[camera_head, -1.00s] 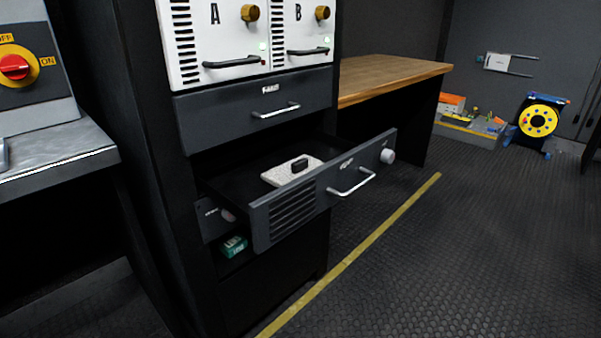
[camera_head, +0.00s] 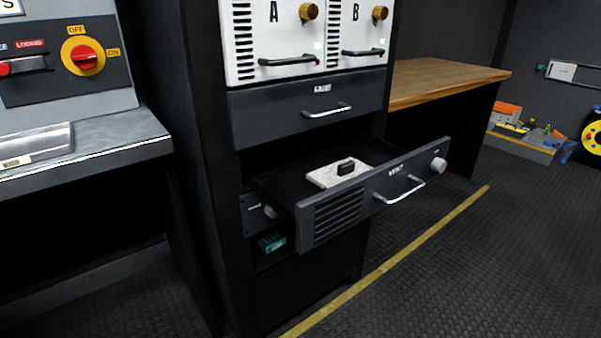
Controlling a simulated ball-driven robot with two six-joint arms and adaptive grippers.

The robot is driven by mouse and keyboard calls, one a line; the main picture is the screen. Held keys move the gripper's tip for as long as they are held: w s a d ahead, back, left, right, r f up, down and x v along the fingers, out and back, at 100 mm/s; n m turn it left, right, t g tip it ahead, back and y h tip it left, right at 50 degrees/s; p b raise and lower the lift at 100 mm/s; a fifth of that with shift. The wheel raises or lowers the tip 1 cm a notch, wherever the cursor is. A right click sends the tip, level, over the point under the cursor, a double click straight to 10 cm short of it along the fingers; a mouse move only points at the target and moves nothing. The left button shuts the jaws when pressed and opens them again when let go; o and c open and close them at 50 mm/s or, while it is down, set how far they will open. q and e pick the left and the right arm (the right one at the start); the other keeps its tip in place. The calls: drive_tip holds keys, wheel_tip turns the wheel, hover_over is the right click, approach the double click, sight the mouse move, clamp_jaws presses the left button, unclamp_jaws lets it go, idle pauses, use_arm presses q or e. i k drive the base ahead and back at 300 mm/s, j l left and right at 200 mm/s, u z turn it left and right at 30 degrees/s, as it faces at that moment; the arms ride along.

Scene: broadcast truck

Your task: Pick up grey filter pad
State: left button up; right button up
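A light grey pad (camera_head: 327,177) with a black grip on top lies in the open drawer (camera_head: 366,200) of the dark rack. The drawer front has vent slots, a silver handle and a pale knob at its right end. The drawer front hides the pad's near lower edge. Neither of my grippers shows in the head view.
A closed drawer (camera_head: 290,109) and two white modules marked A and B (camera_head: 275,45) sit above the open drawer. A grey bench (camera_head: 95,147) stands left, a wooden table (camera_head: 440,80) right. A small green box (camera_head: 271,242) sits below. The floor at right (camera_head: 480,270) is clear.

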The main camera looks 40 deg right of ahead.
sight(329, 175)
drive_tip(key=l+u, duration=0.45)
drive_tip(key=l, duration=0.2)
drive_tip(key=k+l+u, duration=0.1)
drive_tip(key=l+u, duration=0.4)
drive_tip(key=l, duration=0.2)
